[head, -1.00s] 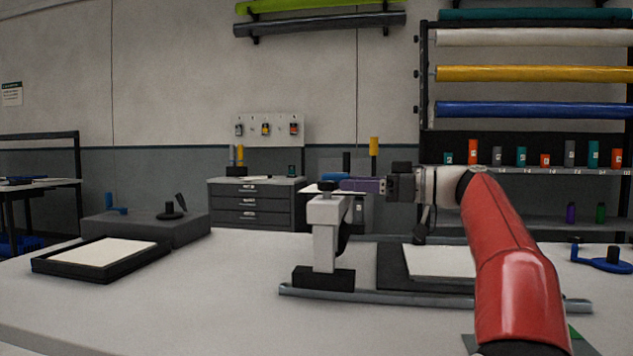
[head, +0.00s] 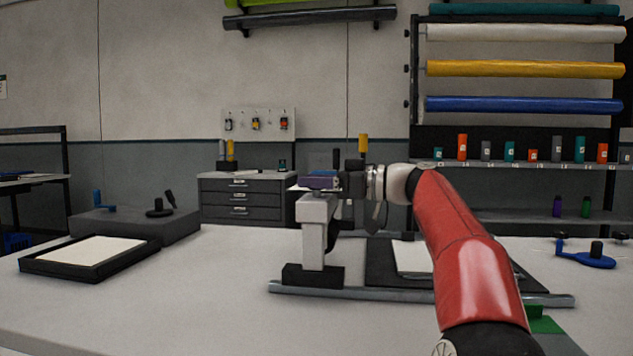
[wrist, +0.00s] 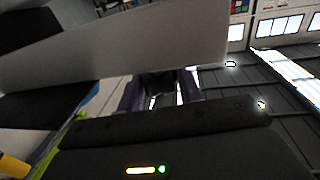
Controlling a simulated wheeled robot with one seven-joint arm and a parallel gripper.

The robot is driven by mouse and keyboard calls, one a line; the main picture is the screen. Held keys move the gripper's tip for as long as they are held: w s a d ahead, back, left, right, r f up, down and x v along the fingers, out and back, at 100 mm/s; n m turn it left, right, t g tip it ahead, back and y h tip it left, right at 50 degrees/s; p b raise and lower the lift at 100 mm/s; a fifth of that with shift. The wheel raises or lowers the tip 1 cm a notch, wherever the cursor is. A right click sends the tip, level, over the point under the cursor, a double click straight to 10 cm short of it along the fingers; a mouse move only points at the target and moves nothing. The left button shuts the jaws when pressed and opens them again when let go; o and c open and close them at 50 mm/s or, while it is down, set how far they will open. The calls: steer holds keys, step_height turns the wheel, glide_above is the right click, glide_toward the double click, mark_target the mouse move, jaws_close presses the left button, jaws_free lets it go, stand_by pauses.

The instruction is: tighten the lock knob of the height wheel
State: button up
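A pale grey post (head: 314,238) with an overhanging head stands upright on a black foot (head: 312,275) over a metal rail (head: 420,295). A dark curved part shows at the post's right side; I cannot tell whether it is the height wheel. The lock knob cannot be clearly made out. My gripper (head: 318,182), with purple fingers, is at the post's head, partly hidden by it. In the wrist view my gripper's fingers (wrist: 160,92) are apart, with a dark shape between them and bright gaps beside it. A large grey piece crosses in front and hides the fingertips.
A black tray (head: 40,268) with a white sheet and a grey block (head: 125,226) are at left. A dark mat (head: 380,270) with a white sheet lies behind the rail. A blue crank-like part (head: 585,259) lies at right. The front table is clear.

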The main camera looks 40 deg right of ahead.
steer(key=shift+c, duration=1.3)
steer(key=shift+f, duration=0.1)
steer(key=shift+h+b, duration=0.3)
steer(key=shift+b, duration=0.15)
